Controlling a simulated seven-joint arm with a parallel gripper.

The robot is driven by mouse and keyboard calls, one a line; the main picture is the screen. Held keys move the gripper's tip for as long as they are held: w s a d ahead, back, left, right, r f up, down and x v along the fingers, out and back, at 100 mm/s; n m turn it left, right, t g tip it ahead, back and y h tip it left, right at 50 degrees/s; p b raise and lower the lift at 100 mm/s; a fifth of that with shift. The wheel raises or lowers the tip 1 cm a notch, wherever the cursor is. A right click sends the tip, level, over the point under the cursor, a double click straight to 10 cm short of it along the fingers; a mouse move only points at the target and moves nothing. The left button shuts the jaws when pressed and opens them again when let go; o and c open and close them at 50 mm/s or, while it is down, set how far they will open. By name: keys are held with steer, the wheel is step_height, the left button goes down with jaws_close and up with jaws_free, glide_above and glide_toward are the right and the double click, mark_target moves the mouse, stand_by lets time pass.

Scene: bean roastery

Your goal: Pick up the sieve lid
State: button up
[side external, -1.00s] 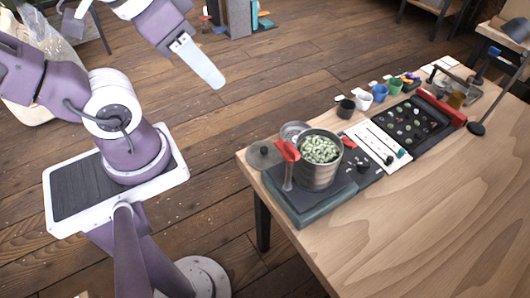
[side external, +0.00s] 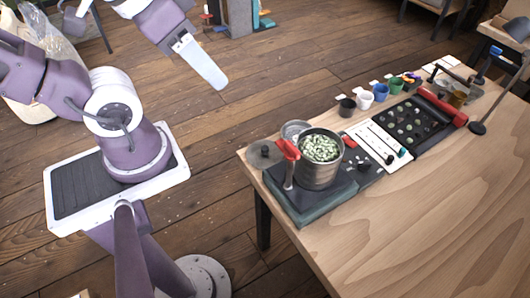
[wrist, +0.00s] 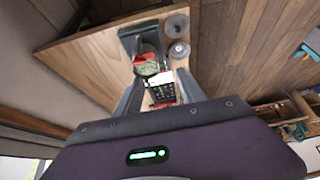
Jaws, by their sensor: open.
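The sieve lid, a flat grey disc with a dark knob (side external: 263,153), lies near the left corner of the wooden table in the side view. In the wrist view it shows as the upper grey disc (wrist: 176,25). A round metal sieve (side external: 295,130) sits beside it, partly hidden behind a pot of pale green beans (side external: 320,172). My gripper (side external: 216,82) is in the air over the floor, left of the table and apart from the lid. In the wrist view its two fingers (wrist: 162,77) are spread, with nothing held between them.
Several small cups (side external: 363,101), a white card and a black tray (side external: 410,127) line the table's far side. The near tabletop (side external: 440,210) is clear.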

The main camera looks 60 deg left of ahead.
steer(key=w+f+n+g+h, duration=0.1)
steer(key=w+f+n+g, duration=0.1)
steer(key=w+n+g, duration=0.15)
steer(key=n+g+h, duration=0.3)
steer(key=n+h, duration=0.4)
steer(key=n, duration=0.1)
glide_above(264, 147)
steer(key=s+d, duration=0.2)
step_height(264, 147, down, 12)
steer(key=r, duration=0.1)
steer(key=a+f+n+t+h, duration=0.1)
steer(key=a+f+n+t, duration=0.1)
steer(key=f, duration=0.5)
steer(key=a+f+n+t+h, duration=0.2)
steer(key=a+f+n, duration=0.1)
steer(key=f+n, duration=0.2)
steer(key=a+f+n+t+h, duration=0.1)
steer(key=a+f+n+t, duration=0.1)
steer(key=f, duration=0.7)
steer(key=shift+s+a+f+n+h, duration=0.25)
steer(key=shift+f+n+h, duration=0.15)
steer(key=shift+n, duration=0.65)
steer(key=x, duration=0.3)
steer(key=f+x, duration=0.1)
steer(key=x, duration=0.3)
steer(key=shift+a, duration=0.3)
steer(key=shift+w+d+f, duration=0.1)
steer(key=shift+d+f, duration=0.05)
steer(key=shift+d, duration=0.05)
jaws_close()
